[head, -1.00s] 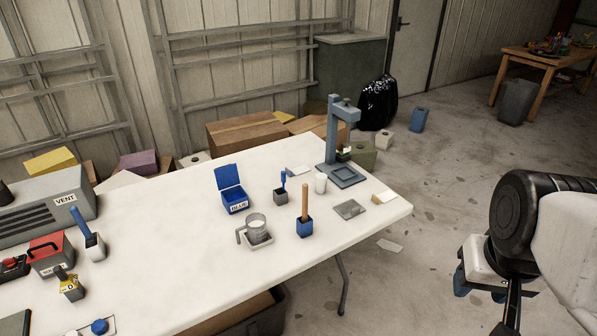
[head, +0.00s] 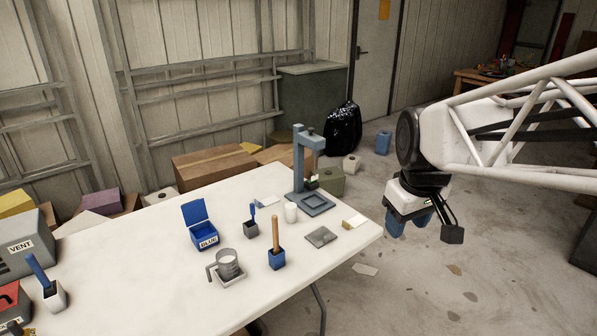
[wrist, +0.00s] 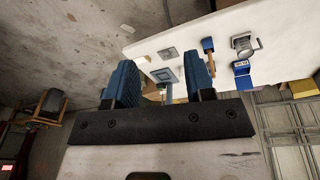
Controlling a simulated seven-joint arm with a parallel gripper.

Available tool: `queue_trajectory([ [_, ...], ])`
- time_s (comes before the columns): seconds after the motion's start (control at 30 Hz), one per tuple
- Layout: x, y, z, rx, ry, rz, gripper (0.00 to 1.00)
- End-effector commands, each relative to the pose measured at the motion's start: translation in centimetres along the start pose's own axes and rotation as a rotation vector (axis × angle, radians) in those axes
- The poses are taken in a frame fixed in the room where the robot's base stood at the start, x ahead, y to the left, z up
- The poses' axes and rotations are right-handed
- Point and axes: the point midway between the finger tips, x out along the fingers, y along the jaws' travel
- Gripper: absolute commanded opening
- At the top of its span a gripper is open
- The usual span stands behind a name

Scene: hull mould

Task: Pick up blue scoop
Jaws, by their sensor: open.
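A small blue-handled tool (head: 252,208) stands upright in a dark grey holder (head: 251,229) on the white table (head: 130,270), between the open blue bin and the white cup. A second blue-handled tool (head: 38,270) leans in a white holder at the left. I cannot tell for certain which is the blue scoop. My gripper (head: 409,222) hangs beyond the table's right edge, well apart from both tools. In the wrist view its blue fingers (wrist: 163,82) are spread, with nothing between them.
The open blue bin (head: 203,235), a white cup (head: 290,212) and a tall blue-grey stand (head: 298,165) are close by. The table's front middle is clear.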

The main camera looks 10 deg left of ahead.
Motion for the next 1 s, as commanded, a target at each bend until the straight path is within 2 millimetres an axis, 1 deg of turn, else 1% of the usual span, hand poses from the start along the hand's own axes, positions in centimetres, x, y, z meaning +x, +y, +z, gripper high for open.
queue_trajectory([
  [0.03, 0.2, 0.1, -1.5, -0.040, -0.005, -0.005, 0.49],
  [0.23, 1.0, 0.3, -6.8, -0.206, -0.015, -0.017, 0.49],
  [0.47, 2.5, 0.1, -13.0, -0.395, -0.027, -0.034, 0.49],
  [0.6, 3.7, -0.4, -16.7, -0.511, -0.032, -0.045, 0.49],
  [0.77, 5.3, -1.1, -20.9, -0.644, -0.038, -0.058, 0.49],
  [1.0, 8.3, -2.6, -27.1, -0.842, -0.045, -0.078, 0.49],
])
